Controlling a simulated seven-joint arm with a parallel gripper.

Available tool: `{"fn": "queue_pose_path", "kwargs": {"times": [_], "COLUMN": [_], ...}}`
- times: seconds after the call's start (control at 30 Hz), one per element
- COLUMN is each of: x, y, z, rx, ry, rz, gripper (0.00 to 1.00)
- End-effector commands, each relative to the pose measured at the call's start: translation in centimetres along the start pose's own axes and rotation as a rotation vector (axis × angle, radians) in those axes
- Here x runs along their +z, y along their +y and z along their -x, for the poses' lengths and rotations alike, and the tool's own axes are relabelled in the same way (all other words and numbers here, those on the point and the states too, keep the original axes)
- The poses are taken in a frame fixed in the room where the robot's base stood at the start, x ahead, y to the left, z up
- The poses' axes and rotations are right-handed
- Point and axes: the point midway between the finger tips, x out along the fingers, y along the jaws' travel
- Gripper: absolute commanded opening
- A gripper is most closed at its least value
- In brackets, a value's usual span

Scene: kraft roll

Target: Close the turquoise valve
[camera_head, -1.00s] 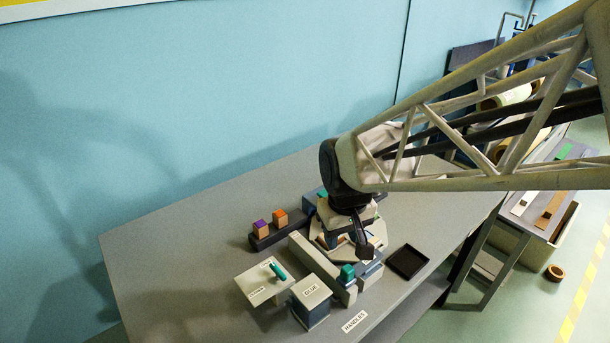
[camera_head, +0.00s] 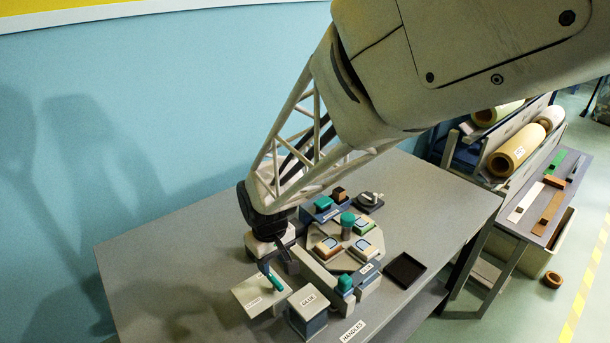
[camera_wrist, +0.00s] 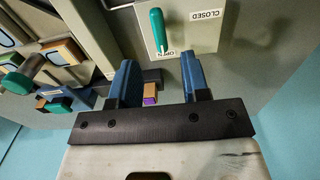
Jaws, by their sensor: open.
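The turquoise valve handle (camera_head: 270,278) sits on a light plate (camera_head: 248,290) at the table's front left. In the wrist view the handle (camera_wrist: 157,30) stands upright in the picture, its lower end by the OPEN label (camera_wrist: 172,53). The CLOSED label (camera_wrist: 206,14) is at the plate's upper right. My gripper (camera_wrist: 160,72) is open, with two blue fingers spread apart and the handle ahead of the gap, not between them. In the head view my gripper (camera_head: 282,258) is just behind the plate; its fingertips are hard to make out.
A pale bar and a block with a turquoise top (camera_head: 345,283) lie farther right, near a round fixture and a black tray (camera_head: 405,269).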

Motion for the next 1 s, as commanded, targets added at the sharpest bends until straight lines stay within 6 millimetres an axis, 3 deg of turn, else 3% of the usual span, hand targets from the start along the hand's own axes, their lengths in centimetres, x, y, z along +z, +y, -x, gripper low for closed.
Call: {"fn": "queue_pose_path", "kwargs": {"times": [0.37,0.8,1.0], "x": [0.0,0.1,0.0], "y": [0.0,0.0,0.1], "z": [-1.3,-6.3,-7.5], "rx": [0.0,0.001,0.002], "ry": [0.0,-0.001,0.001], "rz": [-0.001,-0.001,-0.001], "gripper": [0.43,0.43,0.43]}}
